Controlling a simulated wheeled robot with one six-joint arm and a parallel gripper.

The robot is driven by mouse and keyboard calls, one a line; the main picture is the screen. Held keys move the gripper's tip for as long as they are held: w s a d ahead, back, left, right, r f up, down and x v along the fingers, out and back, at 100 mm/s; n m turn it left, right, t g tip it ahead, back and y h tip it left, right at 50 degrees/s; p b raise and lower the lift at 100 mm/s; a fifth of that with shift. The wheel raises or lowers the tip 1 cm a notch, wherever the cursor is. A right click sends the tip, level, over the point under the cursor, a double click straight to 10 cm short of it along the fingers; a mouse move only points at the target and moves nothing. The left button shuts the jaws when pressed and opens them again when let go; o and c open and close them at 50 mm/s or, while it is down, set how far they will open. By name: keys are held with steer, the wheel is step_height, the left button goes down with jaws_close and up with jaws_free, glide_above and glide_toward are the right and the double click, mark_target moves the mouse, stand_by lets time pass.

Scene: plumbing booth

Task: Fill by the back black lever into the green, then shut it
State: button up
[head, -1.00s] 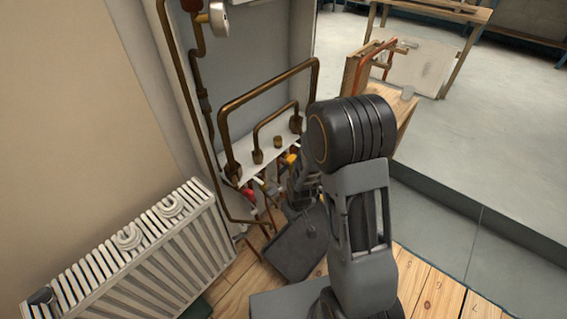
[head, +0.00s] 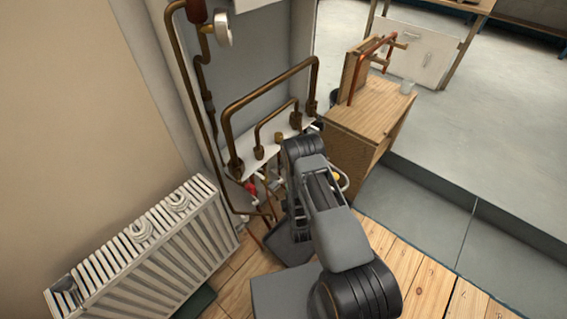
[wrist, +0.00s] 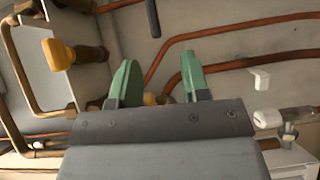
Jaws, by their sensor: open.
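A black lever (wrist: 153,18) hangs at the top of the wrist view, beyond my fingertips and apart from them. My gripper (wrist: 157,82) is open, its two green fingers spread with nothing between them. In the head view my arm hides the gripper and most valves under the boiler. The round gauge (head: 222,29) on the copper pipe is seen from the side; its dial and any green band cannot be read.
Yellow fittings (wrist: 60,54) and copper pipes (wrist: 245,38) surround my fingers. A red handle (head: 251,187) shows below the white panel. A white radiator (head: 150,250) stands left; a wooden bench (head: 370,115) stands right.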

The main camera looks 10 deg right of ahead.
steer(key=shift+t, duration=0.3)
steer(key=w, duration=0.4)
steer(key=w+b, duration=0.1)
steer(key=w, duration=0.4)
steer(key=w+b, duration=0.1)
steer(key=w, duration=0.3)
steer(key=shift+w+d+r, duration=0.25)
steer(key=shift+w+d, duration=0.05)
steer(key=shift+d, duration=0.05)
steer(key=shift+c, duration=0.3)
jaws_close()
steer(key=shift+a+n, duration=0.1)
steer(key=shift+n, duration=0.2)
